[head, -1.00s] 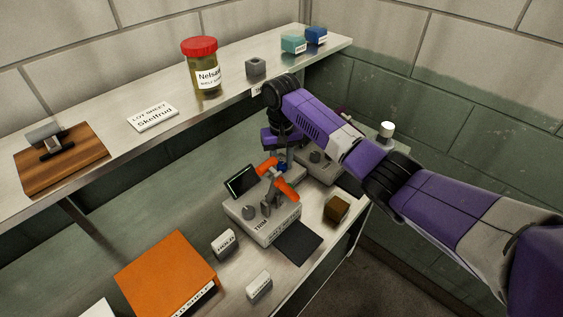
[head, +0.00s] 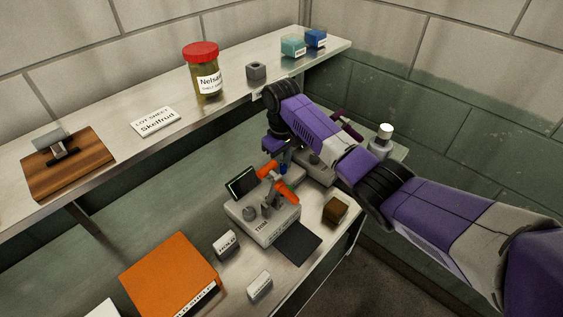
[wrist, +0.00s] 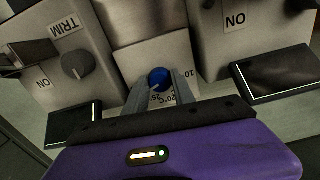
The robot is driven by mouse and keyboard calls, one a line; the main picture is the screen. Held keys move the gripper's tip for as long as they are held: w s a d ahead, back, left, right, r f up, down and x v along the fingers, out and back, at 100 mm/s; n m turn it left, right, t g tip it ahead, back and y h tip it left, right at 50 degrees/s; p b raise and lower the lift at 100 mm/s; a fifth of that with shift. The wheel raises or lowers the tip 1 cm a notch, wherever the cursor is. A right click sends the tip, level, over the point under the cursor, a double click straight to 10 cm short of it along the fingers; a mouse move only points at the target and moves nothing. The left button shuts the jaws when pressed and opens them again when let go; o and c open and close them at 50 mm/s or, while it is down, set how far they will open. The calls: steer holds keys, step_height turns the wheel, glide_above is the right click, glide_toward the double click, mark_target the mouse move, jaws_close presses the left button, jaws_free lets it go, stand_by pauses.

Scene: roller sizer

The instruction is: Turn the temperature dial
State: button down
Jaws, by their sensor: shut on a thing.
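In the wrist view a small blue dial (wrist: 158,77) with a pale pointer mark stands on a pale panel, with temperature numbers and "°C" printed around its near side. My gripper (wrist: 160,84) has one finger on each side of it and is shut on it. In the head view a small patch of the blue dial (head: 283,170) shows beside the orange handle. My wrist hides most of the fingers in that view.
A machine with a grey "TRIM" knob (wrist: 77,66) stands left of the dial, and a panel marked "ON" (wrist: 236,20) to the right. An orange handle (head: 278,184) rises close by. The upper shelf (head: 120,151) runs behind my arm.

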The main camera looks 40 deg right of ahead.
steer(key=n, duration=0.3)
steer(key=shift+r+n+p, duration=0.1)
steer(key=shift+n+p, duration=0.3)
steer(key=n, duration=0.4)
steer(key=shift+n+p, duration=0.3)
steer(key=shift+p, duration=0.05)
steer(key=n, duration=0.8)
steer(key=shift+w, duration=0.1)
steer(key=n, duration=0.7)
steer(key=n+b, duration=0.1)
steer(key=n, duration=0.5)
steer(key=shift+n, duration=0.3)
